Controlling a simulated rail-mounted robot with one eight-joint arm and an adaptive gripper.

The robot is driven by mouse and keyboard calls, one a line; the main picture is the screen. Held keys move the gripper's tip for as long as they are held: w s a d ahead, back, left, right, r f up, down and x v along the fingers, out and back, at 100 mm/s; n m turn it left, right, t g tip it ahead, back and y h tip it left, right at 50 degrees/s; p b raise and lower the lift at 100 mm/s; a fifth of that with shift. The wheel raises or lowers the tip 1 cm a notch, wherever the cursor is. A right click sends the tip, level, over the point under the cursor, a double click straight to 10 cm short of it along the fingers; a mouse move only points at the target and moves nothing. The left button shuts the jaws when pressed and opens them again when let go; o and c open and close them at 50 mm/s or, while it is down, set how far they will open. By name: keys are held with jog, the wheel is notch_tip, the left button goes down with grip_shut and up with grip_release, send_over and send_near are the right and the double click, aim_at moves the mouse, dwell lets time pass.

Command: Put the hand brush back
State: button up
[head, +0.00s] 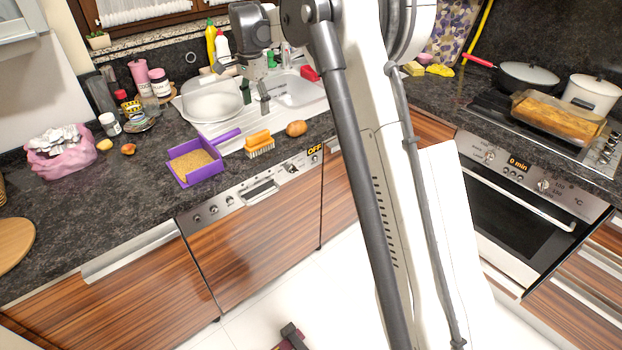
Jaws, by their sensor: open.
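An orange hand brush (259,140) with pale bristles lies on the counter near its front edge, below the sink. A purple dustpan (216,181) with sandy-yellow material in it sits just left of the brush, its handle pointing up and right. My gripper (254,95) is open and appears empty. It hangs behind the brush, over the sink area, apart from the brush. Its exact height is hard to tell.
A brown potato-like item (296,128) lies right of the brush. A white bowl (210,103) stands behind the dustpan. A pink bag (60,155) and jars stand at left. The front-left counter is clear. A dark-handled object (291,335) shows on the floor.

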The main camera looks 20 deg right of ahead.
jog(key=s+r+n+t, duration=0.2)
jog(key=s+r+n, duration=0.3)
jog(key=s, duration=0.7)
jog(key=s+r+n+t, duration=0.1)
jog(key=s+r+n, duration=0.1)
jog(key=s+r, duration=0.75)
jog(key=s+f+n+t, duration=0.1)
jog(key=s+f+n, duration=0.2)
jog(key=s, duration=0.9)
jog(key=s+f+n+t, duration=0.2)
jog(key=s+f, duration=0.6)
jog(key=s, duration=0.4)
jog(key=shift+s+n+t, duration=0.3)
jog(key=shift+n, duration=0.4)
notch_tip(320, 180, down, 2)
jog(key=shift+f+b, duration=0.15)
jog(key=shift+b, duration=1)
